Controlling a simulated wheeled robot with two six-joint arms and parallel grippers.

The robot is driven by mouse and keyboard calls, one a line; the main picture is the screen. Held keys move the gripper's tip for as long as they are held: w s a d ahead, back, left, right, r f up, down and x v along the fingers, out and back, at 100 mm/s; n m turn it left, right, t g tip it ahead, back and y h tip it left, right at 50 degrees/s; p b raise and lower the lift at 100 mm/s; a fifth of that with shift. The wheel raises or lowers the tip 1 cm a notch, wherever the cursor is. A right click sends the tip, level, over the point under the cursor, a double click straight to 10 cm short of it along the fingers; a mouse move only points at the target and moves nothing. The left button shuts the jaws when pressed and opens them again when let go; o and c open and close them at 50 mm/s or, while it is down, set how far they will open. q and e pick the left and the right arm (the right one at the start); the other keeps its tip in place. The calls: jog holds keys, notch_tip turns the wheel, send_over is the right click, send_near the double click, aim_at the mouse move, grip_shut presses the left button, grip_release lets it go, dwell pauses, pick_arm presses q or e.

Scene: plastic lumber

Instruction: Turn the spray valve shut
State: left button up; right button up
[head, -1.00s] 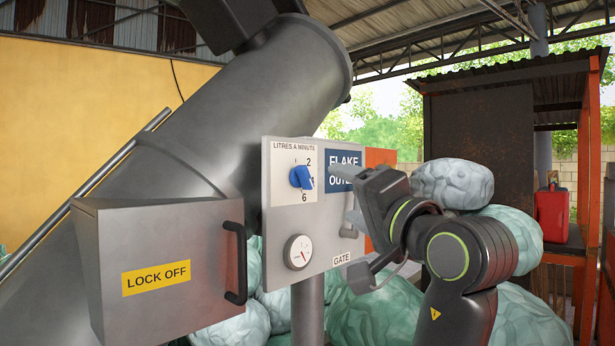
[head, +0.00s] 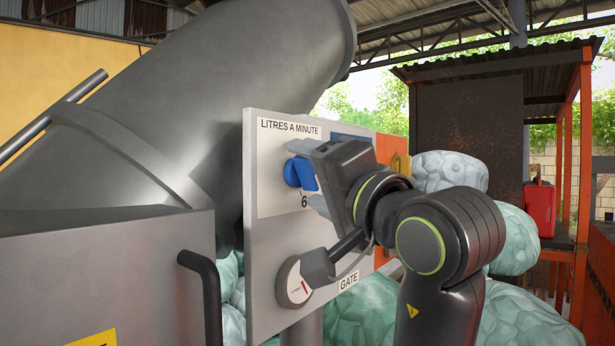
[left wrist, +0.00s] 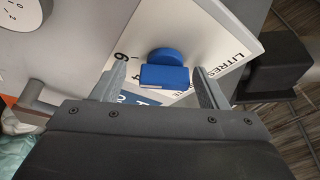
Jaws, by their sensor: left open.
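The blue spray valve knob (head: 300,174) is on the white "LITRES A MINUTE" dial plate (head: 270,190) of a grey panel (head: 268,262). It also shows in the left wrist view (left wrist: 165,74), with its grip bar lying across between the fingers. My left gripper (head: 310,177) is open in front of the panel, one finger above the knob and one below. In the left wrist view my left gripper (left wrist: 162,84) has a finger on each side of the knob, with gaps showing. The gripper hides part of the dial's numbers. My right gripper is not in view.
A round gauge (head: 293,283) and a "GATE" label (head: 349,281) are below on the same panel. A grey box with a black handle (head: 205,290) stands at the left, before a large grey pipe (head: 215,100). Pale green bales (head: 510,240) lie behind my arm.

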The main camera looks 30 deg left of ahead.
pick_arm(q)
jog(key=shift+s+d+r, duration=0.2)
jog(key=shift+s+d, duration=0.15)
jog(key=shift+d, duration=0.05)
jog(key=shift+c, duration=1.4)
jog(key=shift+w+a, duration=0.1)
jog(key=c, duration=0.7)
jog(key=shift+f, duration=0.1)
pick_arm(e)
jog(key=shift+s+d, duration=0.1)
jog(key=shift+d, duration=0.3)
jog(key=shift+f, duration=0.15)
